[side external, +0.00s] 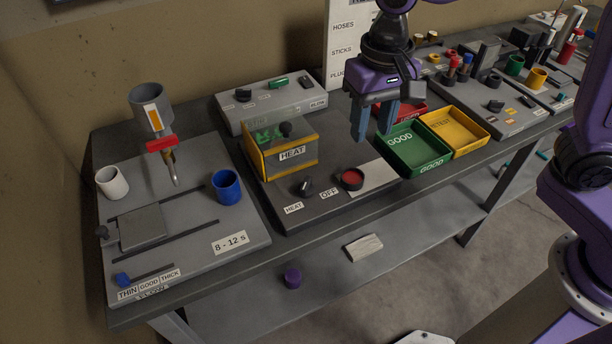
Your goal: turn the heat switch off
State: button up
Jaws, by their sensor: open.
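The heat switch (306,186) is a small dark knob on the front of the dark grey panel (320,218). A HEAT label (293,208) lies in front of it and an OFF label (328,193) lies to its right. It has a light mark on it, but which way it is set is too small to tell. My gripper (373,133) is open and empty, fingers pointing down, above and to the right of the switch, near the green tray. It is apart from the switch.
A yellow-edged clear box (284,152) marked HEAT stands behind the switch. A red button (350,179) sits to its right. Green (404,160) and yellow (470,132) trays stand further right. A blue cup (226,185) and a dispenser (150,112) are on the left.

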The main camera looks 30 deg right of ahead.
aim_at(306, 183)
jog(key=w+a+m, duration=0.7)
jog(key=w+m, duration=0.1)
jog(key=w, duration=0.1)
jog(key=f, duration=1.8)
jog(key=shift+s+a+f, duration=0.1)
jog(key=shift+s+a, duration=0.05)
jog(key=shift+s, duration=0.1)
grip_shut()
